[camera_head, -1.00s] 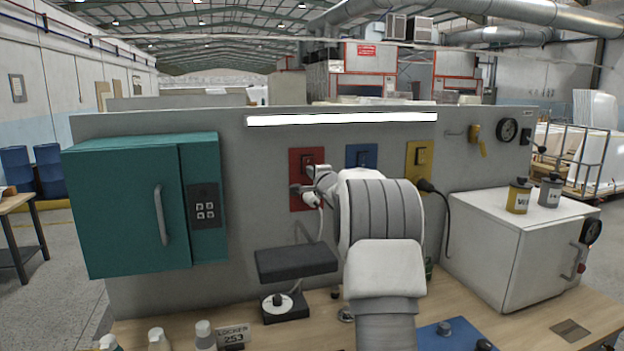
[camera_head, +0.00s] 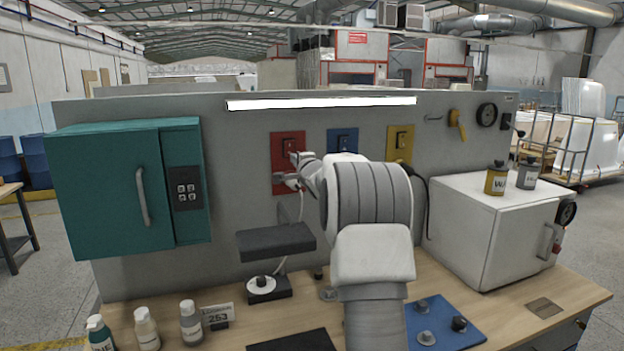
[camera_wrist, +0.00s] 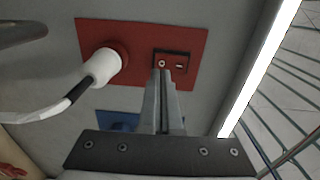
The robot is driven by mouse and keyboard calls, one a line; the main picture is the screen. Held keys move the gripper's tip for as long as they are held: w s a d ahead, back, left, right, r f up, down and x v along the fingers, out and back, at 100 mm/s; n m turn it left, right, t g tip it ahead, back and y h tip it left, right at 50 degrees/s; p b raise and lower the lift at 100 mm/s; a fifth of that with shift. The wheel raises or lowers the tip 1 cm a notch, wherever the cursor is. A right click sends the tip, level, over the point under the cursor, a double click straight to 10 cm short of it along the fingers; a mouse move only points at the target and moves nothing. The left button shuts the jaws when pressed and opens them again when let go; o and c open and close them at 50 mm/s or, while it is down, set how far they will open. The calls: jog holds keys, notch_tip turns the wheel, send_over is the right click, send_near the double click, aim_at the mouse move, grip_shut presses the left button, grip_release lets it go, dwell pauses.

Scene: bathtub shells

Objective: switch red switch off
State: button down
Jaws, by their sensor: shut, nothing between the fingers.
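The red panel (camera_head: 283,178) is on the grey upright board; it also fills the upper middle of the wrist view (camera_wrist: 140,37). My gripper (camera_wrist: 163,72) is shut and empty. Its fingertips are at the switch, overlapping its lower-left part in the wrist view; I cannot tell whether they touch. In the head view my gripper (camera_head: 295,157) is in front of the panel's switch.
A blue panel (camera_head: 333,136) and a yellow panel (camera_head: 408,145) are to the right. A teal locker (camera_head: 105,195) hangs left and a white cabinet (camera_head: 470,240) stands right. A black stand (camera_head: 270,242) is below the red panel. Bottles (camera_head: 145,325) line the bench's front left.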

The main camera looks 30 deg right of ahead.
jog(key=f+b+v, duration=0.1)
jog(key=v, duration=0.9)
jog(key=shift+s+f+b, duration=0.2)
jog(key=shift+f+b, duration=0.15)
jog(key=shift+b, duration=0.05)
jog(key=s+a+r+n+g+y+p, duration=0.1)
jog(key=s+a+n+g, duration=0.3)
jog(key=s+a, duration=0.5)
jog(key=s+a+r+n+g+p, duration=0.1)
jog(key=s+a+n+g, duration=0.1)
jog(key=s+a+n, duration=0.65)
jog(key=s+a+f+n+g+y, duration=0.1)
jog(key=s+a+f+n+g, duration=0.1)
jog(key=s+a+f, duration=0.2)
jog(key=s+a+f+n+g+y+b, duration=0.1)
jog(key=s+a+f+n, duration=0.2)
jog(key=s, duration=0.7)
jog(key=s+a+f+n+g+y+b, duration=0.1)
jog(key=s+a+f+n+g, duration=0.1)
jog(key=s+a+f, duration=0.3)
notch_tip(320, 180, down, 2)
jog(key=shift+s+a+f+n+g, duration=0.3)
jog(key=shift+s+n, duration=0.35)
jog(key=shift+s, duration=0.5)
jog(key=shift+d+r, duration=0.1)
jog(key=shift+r, duration=0.05)
